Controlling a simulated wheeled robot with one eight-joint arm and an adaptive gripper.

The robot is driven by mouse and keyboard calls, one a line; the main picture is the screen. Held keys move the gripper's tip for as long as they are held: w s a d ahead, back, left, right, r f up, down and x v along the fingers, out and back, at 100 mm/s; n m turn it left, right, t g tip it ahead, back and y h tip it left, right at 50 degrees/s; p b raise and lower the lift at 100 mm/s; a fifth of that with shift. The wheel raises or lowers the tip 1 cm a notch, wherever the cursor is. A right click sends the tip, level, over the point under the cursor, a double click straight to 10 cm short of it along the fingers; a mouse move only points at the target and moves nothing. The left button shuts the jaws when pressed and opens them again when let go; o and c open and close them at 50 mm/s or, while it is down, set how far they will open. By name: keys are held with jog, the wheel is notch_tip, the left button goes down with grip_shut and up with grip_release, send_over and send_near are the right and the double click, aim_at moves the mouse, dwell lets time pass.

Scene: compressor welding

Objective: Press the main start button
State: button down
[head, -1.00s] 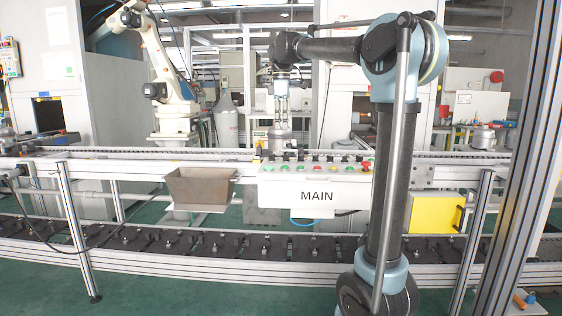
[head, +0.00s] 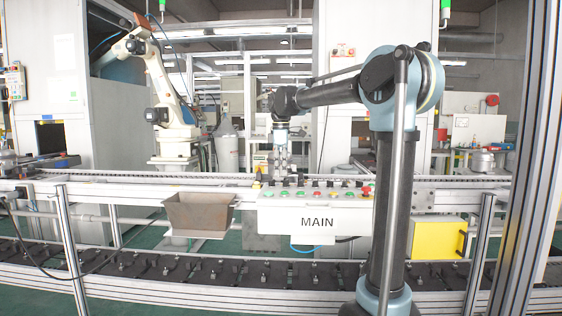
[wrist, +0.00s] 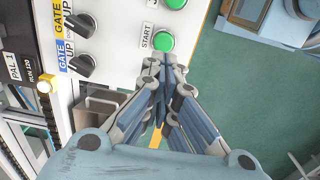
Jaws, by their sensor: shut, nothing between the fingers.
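The white control box (head: 262,217) labelled MAIN carries a row of green and red buttons in the head view. A green button (wrist: 163,41) beside a START label shows in the wrist view. My gripper (wrist: 164,58) is shut and empty, its fingertips just below that button in the picture. Whether they touch the box cannot be told. In the head view my gripper (head: 281,172) points down above the left part of the button row.
Another green button (wrist: 175,3) and black GATE knobs (wrist: 81,66) are close by. A rusty metal bin (head: 200,216) hangs left of the box, with the conveyor behind. A white robot arm (head: 165,90) stands behind.

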aim_at(281, 195)
jog(key=shift+f, duration=3)
jog(key=shift+f, duration=0.4)
jog(key=shift+s+f, duration=0.2)
jog(key=shift+f, duration=0.2)
jog(key=shift+s, duration=0.2)
jog(key=shift+r, duration=0.1)
jog(key=shift+w+r, duration=0.35)
jog(key=shift+r, duration=0.05)
jog(key=shift+w+r, duration=0.3)
jog(key=shift+w, duration=0.2)
notch_tip(281, 195, up, 13)
jog(key=s, duration=0.1)
jog(key=shift+s, duration=0.2)
